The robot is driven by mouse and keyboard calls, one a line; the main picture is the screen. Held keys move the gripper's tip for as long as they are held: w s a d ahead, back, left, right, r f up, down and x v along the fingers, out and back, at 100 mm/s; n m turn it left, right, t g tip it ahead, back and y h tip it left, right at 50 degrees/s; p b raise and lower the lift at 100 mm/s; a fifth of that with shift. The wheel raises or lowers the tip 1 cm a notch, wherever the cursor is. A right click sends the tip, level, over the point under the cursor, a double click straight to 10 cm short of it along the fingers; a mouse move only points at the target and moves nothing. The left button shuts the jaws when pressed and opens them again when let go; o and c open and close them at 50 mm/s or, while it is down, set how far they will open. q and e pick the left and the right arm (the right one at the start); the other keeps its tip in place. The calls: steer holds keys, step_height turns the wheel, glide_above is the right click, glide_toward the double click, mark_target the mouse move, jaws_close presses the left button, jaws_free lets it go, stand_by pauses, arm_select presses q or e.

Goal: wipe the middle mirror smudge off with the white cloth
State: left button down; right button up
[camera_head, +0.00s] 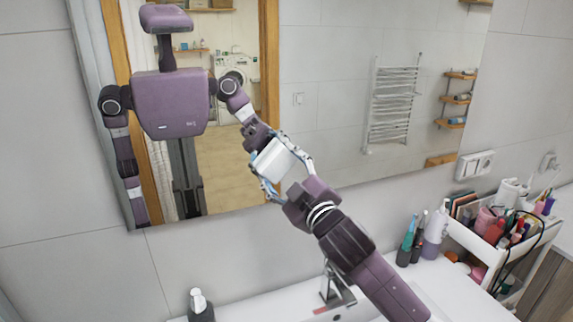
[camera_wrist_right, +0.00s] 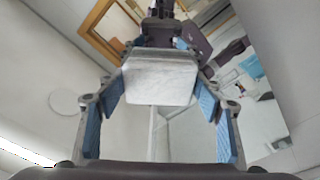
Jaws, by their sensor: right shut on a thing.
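The white cloth (camera_head: 274,160) is a pale, block-like pad at the tip of my right gripper (camera_head: 283,172). In the right wrist view the cloth (camera_wrist_right: 160,82) sits between the blue-padded fingers of the gripper (camera_wrist_right: 160,95), which is shut on it. The cloth is up against or very close to the mirror (camera_head: 335,145), and the gripper's reflection meets it there. I cannot tell whether it touches the glass. I make out no smudge on the mirror; the cloth and gripper hide part of the glass. My left gripper is not in view.
A white sink with a tap (camera_head: 335,288) lies below the mirror. A soap dispenser (camera_head: 200,305) stands at its left. Bottles (camera_head: 410,240) and a crowded white cart (camera_head: 475,240) stand at the right. The towel rail, shelves and doorway are reflections.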

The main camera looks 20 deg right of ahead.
mark_target(235, 167)
steer(key=shift+a+p, duration=0.5)
steer(key=shift+a, duration=4.25)
steer(key=shift+d, duration=0.1)
steer(key=shift+s, duration=2.95)
steer(key=shift+s, duration=0.1)
steer(key=s, duration=0.3)
